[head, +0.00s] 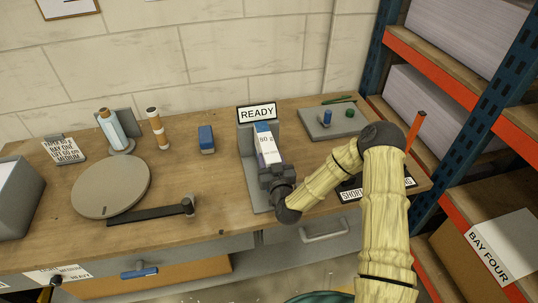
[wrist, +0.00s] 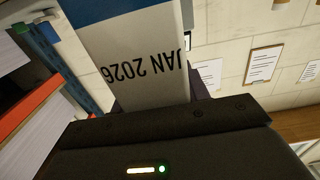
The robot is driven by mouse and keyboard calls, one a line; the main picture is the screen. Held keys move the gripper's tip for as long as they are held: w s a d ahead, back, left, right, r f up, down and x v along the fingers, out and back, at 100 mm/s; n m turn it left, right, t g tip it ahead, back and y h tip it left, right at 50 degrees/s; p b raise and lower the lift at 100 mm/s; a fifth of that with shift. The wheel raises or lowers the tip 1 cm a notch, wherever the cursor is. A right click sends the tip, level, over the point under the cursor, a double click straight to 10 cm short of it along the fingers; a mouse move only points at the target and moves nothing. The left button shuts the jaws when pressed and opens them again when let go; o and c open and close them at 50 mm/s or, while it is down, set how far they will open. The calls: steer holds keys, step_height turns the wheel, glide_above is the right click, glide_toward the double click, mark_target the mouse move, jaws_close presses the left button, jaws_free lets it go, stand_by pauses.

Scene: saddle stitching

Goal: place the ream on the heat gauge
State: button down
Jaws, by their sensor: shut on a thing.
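The ream (head: 267,147), a white block with a blue end and "80 g" print, is in the middle of the bench in the head view. My gripper (head: 274,178) is shut on its near end. In the wrist view the ream (wrist: 135,45) reads "JAN 2026" and sticks out from the jaws. It is in front of a grey stand (head: 251,178) with a READY sign (head: 257,113). I cannot tell if the ream touches the stand. Nothing legible is labelled heat gauge, so I cannot tell which thing that is.
A round grey plate (head: 111,186) and a black bar (head: 150,213) lie left. A blue block (head: 206,138), a brown-capped bottle (head: 112,130) and a white-and-brown cylinder (head: 157,130) stand behind. A grey tray (head: 328,127) with small items is back right. Shelving (head: 455,85) borders the right.

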steer(key=shift+s+r, duration=0.1)
steer(key=shift+r, duration=0.15)
steer(key=shift+f+p, duration=0.3)
steer(key=shift+f, duration=1.9)
steer(key=c, duration=0.7)
jaws_free()
steer(key=shift+f, duration=0.1)
steer(key=shift+s, duration=0.1)
steer(key=b+v, duration=0.2)
steer(key=v, duration=1)
steer(key=shift+b, duration=0.35)
